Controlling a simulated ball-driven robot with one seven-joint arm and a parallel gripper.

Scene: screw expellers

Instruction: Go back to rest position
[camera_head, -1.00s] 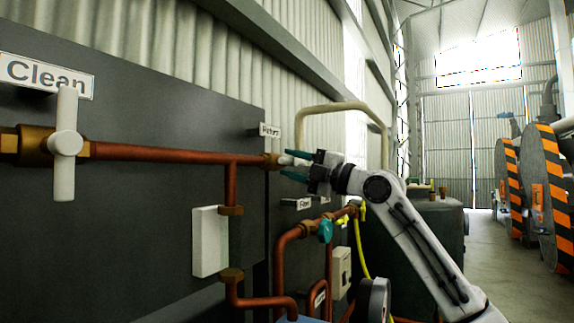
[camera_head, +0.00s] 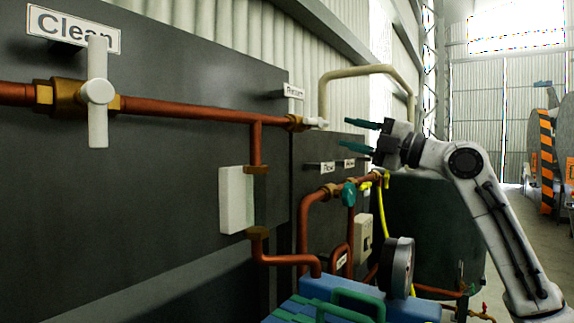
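My gripper (camera_head: 362,135) is open and empty, its two green fingers apart and pointing left. It is to the right of a white valve handle (camera_head: 316,122) at the end of the upper copper pipe, with a gap between them. My arm comes up from the lower right of the view. A second white valve handle (camera_head: 97,92) stands upright on the pipe at the left, under the "Clean" sign (camera_head: 74,28).
A dark panel (camera_head: 180,90) with copper pipes runs along the left. A white box (camera_head: 236,200) hangs on it. A teal valve (camera_head: 349,194), a yellow hose (camera_head: 384,215) and a dark tank (camera_head: 430,220) are behind and below the gripper. A blue machine (camera_head: 340,296) is at the bottom.

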